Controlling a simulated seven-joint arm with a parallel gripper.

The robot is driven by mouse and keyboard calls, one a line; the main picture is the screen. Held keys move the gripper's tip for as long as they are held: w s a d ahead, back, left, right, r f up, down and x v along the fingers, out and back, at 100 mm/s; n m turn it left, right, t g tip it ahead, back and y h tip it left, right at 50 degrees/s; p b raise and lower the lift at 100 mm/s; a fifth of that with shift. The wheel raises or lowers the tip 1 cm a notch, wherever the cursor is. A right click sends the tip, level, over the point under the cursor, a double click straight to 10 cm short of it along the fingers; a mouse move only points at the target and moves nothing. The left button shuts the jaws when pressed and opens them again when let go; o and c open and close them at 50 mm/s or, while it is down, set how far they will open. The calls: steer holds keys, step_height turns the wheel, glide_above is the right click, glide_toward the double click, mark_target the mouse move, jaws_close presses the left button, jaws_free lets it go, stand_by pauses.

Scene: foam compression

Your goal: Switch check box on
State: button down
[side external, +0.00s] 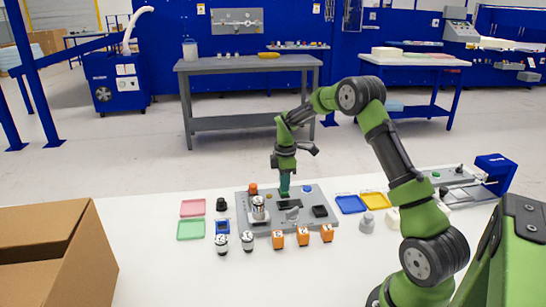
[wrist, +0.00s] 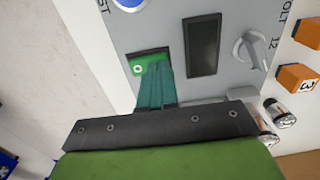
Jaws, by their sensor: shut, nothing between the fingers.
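The check box is a grey panel (side external: 247,213) on the white table. In the wrist view its face (wrist: 160,28) carries a dark display window (wrist: 202,46), a grey knob (wrist: 250,50) and a blue button (wrist: 130,3). A green rocker switch with a white ring mark (wrist: 138,68) sits in a dark frame. My gripper (side external: 284,192) points down over the panel with its teal fingers together and empty. In the wrist view the fingertips (wrist: 160,68) lie over the right part of the switch and hide it. I cannot tell if they touch it.
Orange numbered blocks (side external: 303,236) and small metal cylinders (side external: 247,242) stand in front of the panel. Pink (side external: 193,208), green (side external: 190,229), blue (side external: 350,204) and yellow (side external: 375,201) trays lie beside it. An open cardboard box (side external: 85,255) is at the left.

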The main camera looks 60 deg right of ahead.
steer(key=shift+f, duration=0.25)
steer(key=shift+s+a+f, duration=0.1)
steer(key=shift+f, duration=0.15)
stand_by(0.3)
steer(key=shift+w+d+r, duration=0.3)
steer(key=shift+w+d, duration=0.3)
steer(key=shift+r, duration=0.1)
step_height(320, 180, up, 14)
stand_by(0.5)
